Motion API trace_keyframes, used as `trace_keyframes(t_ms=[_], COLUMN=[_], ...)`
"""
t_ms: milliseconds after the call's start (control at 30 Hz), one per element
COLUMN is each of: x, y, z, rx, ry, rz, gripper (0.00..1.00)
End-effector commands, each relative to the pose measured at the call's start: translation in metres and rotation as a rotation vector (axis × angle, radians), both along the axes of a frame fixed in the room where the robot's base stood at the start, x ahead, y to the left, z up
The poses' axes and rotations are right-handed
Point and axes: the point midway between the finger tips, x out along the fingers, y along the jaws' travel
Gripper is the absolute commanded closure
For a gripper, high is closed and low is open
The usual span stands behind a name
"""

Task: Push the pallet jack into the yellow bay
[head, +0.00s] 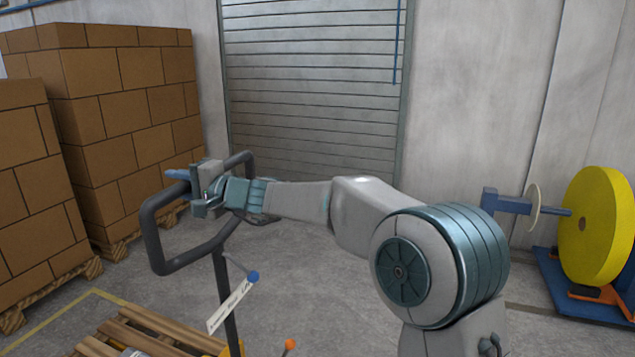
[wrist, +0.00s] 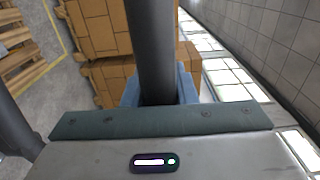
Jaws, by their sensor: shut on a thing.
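The pallet jack's dark loop handle (head: 155,232) stands in front of me at the left, and its mast runs down out of the bottom of the head view. My gripper (head: 190,184) is shut on the upper bar of the handle. In the wrist view the dark handle bar (wrist: 151,50) runs between the blue fingers of my gripper (wrist: 158,92). The jack's forks and wheels are out of view. A yellow floor line (head: 60,318) shows at the lower left of the head view, and a yellow line (wrist: 52,25) also shows in the wrist view.
Stacked cartons on pallets (head: 125,115) stand at the left. A wooden pallet (head: 150,335) lies at the bottom left. A yellow roll on a blue stand (head: 600,225) is at the right. Grey floor (head: 300,270) is open toward the roller door (head: 310,90).

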Motion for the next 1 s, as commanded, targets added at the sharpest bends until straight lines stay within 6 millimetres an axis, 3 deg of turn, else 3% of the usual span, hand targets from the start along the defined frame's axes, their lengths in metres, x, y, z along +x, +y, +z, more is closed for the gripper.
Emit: trace_keyframes(t_ms=[167,1000], x=[-0.002,0.026], y=[0.006,0.082], z=[-0.002,0.001], rx=[-0.002,0.001], ry=[0.001,0.001], rz=[0.008,0.009], gripper=[0.95,0.95])
